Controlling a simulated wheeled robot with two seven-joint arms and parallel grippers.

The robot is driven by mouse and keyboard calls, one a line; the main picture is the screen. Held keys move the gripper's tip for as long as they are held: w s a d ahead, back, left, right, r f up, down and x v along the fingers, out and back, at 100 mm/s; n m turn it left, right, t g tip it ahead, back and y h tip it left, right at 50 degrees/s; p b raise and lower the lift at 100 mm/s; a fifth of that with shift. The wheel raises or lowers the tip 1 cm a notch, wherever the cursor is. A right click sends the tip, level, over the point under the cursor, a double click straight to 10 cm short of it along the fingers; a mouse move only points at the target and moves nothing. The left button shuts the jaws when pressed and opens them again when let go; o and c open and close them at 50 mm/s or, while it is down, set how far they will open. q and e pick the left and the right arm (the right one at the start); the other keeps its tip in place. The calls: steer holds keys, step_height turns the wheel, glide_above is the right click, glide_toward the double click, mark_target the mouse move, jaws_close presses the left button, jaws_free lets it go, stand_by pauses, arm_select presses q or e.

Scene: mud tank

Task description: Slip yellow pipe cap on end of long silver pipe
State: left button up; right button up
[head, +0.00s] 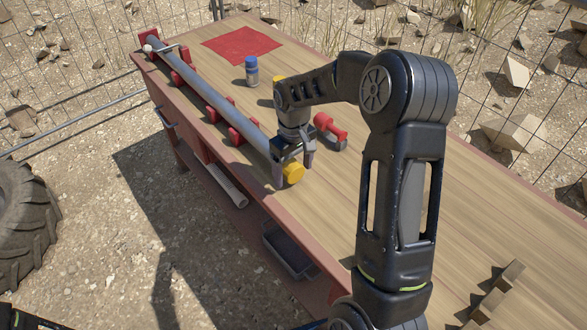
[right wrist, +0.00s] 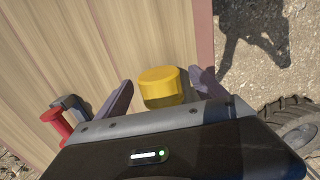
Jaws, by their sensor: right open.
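The long silver pipe (head: 215,98) lies along the left edge of the wooden bench, on several red supports. The yellow pipe cap (head: 293,172) is at the pipe's near end, in line with it; it also shows in the right wrist view (right wrist: 160,84). My gripper hides the joint, so I cannot tell how far the cap sits over the pipe. My right gripper (head: 294,172) is open, with its fingers on either side of the cap. In the right wrist view, gaps show between the cap and both fingers (right wrist: 162,90).
A blue-capped bottle (head: 251,72) and a red mat (head: 241,45) are farther back on the bench (head: 330,215). A red and black tool (head: 330,131) lies right of my gripper.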

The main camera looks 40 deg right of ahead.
steer(key=shift+r, duration=0.1)
step_height(320, 180, up, 8)
steer(key=shift+f+b, duration=0.2)
steer(key=shift+b, duration=0.25)
stand_by(0.6)
